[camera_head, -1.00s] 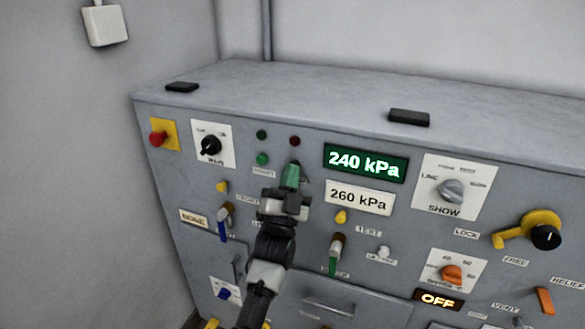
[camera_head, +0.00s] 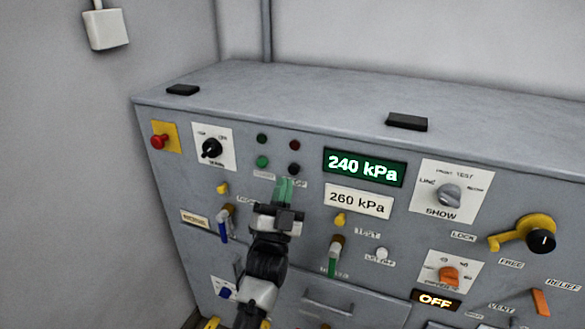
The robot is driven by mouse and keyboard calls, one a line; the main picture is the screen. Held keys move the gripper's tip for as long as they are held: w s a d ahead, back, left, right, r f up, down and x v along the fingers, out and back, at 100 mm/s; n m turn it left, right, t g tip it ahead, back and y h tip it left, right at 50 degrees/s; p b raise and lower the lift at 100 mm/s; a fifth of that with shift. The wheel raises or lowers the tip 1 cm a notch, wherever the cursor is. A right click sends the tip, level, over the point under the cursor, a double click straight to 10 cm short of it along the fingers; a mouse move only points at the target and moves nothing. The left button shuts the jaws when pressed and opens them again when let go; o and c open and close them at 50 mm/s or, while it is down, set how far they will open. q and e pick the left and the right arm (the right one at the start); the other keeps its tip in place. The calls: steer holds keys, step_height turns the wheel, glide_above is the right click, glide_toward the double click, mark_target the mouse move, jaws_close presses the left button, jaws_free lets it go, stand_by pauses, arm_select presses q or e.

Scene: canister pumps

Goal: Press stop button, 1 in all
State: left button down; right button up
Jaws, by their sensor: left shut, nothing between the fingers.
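A black button (camera_head: 293,169) sits on the sloped front of the grey panel, right of a green button (camera_head: 262,161). The small label under the black button is partly hidden by my gripper and hard to read. A red mushroom button (camera_head: 160,141) stands on a yellow plate at the panel's upper left. My left gripper (camera_head: 285,184) is shut and empty, its green-tipped fingers just below the black button and apart from it in the picture. My right gripper is not in view.
A green display (camera_head: 365,167) reads 240 kPa, above a white plate (camera_head: 359,199) reading 260 kPa. A SHOW knob (camera_head: 449,194), a yellow lever (camera_head: 515,236) and an orange knob (camera_head: 449,275) stick out at the right. A blue-handled lever (camera_head: 223,226) is left of my arm.

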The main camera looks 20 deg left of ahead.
arm_select(q)
steer(key=shift+s+d+p, duration=0.1)
steer(key=shift+s+p, duration=0.3)
steer(key=shift+s, duration=1)
